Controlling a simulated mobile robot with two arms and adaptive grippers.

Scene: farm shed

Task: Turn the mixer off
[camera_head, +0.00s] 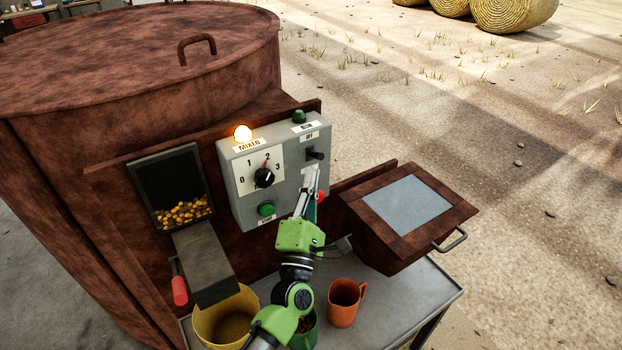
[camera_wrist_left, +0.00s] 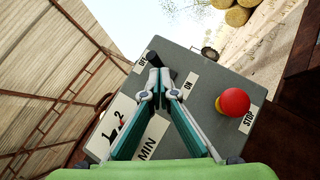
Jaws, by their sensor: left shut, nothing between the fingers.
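The rusty brown mixer (camera_head: 200,100) carries a grey control box (camera_head: 240,185). A black switch (camera_head: 317,155) sits on the box's right side, just below the OFF label (camera_head: 309,136). In the left wrist view the switch (camera_wrist_left: 152,58) lies between the OFF and ON labels; I cannot tell its setting. My left gripper (camera_head: 312,176) is shut and empty just below the switch. In the left wrist view its fingertips (camera_wrist_left: 160,88) are close to the switch; contact is unclear. The red STOP button (camera_wrist_left: 235,102) is to their right. The right gripper is out of view.
A lit MIXED lamp (camera_head: 243,132), a black dial (camera_head: 264,178) and a green button (camera_head: 266,209) are on the box. A yellow bucket (camera_head: 208,325) and an orange mug (camera_head: 345,302) stand below. A brown hatch with a grey panel (camera_head: 402,205) juts out at the right.

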